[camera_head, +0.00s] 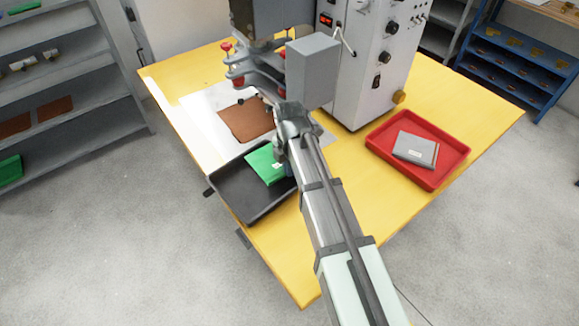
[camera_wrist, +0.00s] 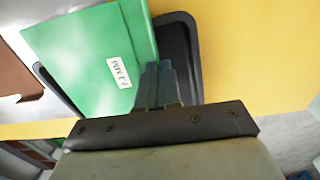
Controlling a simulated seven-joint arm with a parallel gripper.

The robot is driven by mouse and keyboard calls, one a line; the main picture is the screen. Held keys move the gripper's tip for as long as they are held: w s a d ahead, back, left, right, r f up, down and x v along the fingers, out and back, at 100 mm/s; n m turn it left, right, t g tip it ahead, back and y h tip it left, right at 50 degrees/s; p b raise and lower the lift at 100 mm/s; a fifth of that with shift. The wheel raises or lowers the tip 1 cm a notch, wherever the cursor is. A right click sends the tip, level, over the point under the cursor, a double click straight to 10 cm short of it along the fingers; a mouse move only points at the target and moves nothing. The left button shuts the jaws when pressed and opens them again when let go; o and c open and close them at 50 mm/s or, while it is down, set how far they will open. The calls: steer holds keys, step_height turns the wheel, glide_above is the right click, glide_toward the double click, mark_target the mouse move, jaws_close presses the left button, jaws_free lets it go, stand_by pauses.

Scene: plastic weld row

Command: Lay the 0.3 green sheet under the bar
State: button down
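Green sheet material (camera_head: 264,162) with a white label lies in the left part of the picture, in the black tray (camera_head: 235,190). It also shows large in the wrist view (camera_wrist: 85,60); the label ends in "MM", but its number is not clear. My gripper (camera_head: 287,160) is at the sheet's right edge. In the wrist view its fingers (camera_wrist: 157,85) are close together and overlap that edge; whether they grip it cannot be told. The machine's grey bar assembly (camera_head: 246,68) with red knobs stands behind, above a white plate (camera_head: 204,103).
A brown sheet (camera_head: 246,120) lies on the white plate, near the bar assembly. A red tray (camera_head: 448,174) with a labelled grey slab (camera_head: 414,149) is at the right. The machine cabinet (camera_head: 372,65) stands at the back. The yellow table (camera_head: 375,205) is bare between the trays.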

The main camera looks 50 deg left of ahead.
steer(key=shift+f, duration=0.1)
steer(key=c, duration=1.3)
jaws_free()
steer(key=shift+c, duration=0.2)
step_height(320, 180, up, 12)
